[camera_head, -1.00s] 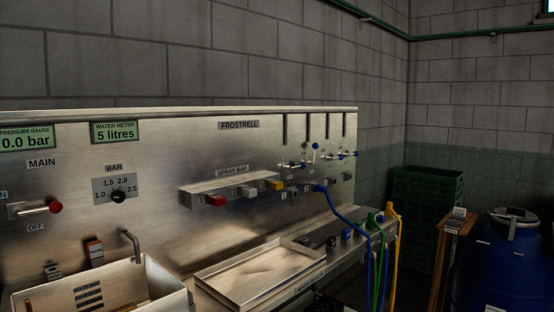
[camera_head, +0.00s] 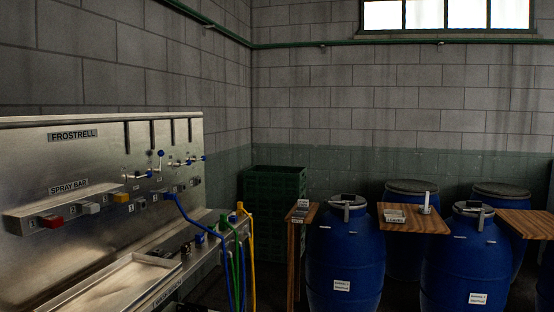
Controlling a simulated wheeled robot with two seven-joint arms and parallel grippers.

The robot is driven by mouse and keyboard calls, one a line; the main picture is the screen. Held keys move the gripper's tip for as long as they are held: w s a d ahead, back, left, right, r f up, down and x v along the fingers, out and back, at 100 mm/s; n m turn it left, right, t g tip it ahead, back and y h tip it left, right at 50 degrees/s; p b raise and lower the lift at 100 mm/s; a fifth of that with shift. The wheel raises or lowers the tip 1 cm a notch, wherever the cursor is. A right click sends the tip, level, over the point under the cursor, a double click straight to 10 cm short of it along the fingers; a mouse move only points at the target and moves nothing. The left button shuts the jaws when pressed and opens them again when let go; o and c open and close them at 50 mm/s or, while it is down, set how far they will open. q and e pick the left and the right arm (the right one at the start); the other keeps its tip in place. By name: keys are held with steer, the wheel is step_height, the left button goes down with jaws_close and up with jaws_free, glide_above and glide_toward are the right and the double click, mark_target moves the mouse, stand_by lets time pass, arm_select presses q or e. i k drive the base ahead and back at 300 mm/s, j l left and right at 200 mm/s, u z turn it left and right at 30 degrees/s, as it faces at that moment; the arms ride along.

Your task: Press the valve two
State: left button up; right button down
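The steel panel marked FROSTRELL (camera_head: 100,150) stands at the left. Its spray bar (camera_head: 42,205) carries a row of small coloured valves. A red one (camera_head: 52,221) is at the near end, then a white one (camera_head: 91,208), then a yellow one (camera_head: 121,197). A blue fitting with a hose (camera_head: 168,196) sits farther right. Small number labels stand beside the valves. The label by the white valve, second in the row, is too small to read surely. Neither of my grippers is in view.
A steel tray (camera_head: 110,290) lies on the bench below the spray bar. Blue, green and yellow hoses (camera_head: 238,250) hang at the bench's right end. Green crates (camera_head: 275,185) stand in the corner. Blue barrels (camera_head: 345,250) and wooden stands (camera_head: 413,219) fill the right.

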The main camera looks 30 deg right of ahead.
mark_target(160, 154)
steer(key=z, duration=0.45)
steer(key=i+l, duration=0.75)
steer(key=l, duration=0.15)
steer(key=i+l, duration=1.5)
steer(key=l, duration=0.25)
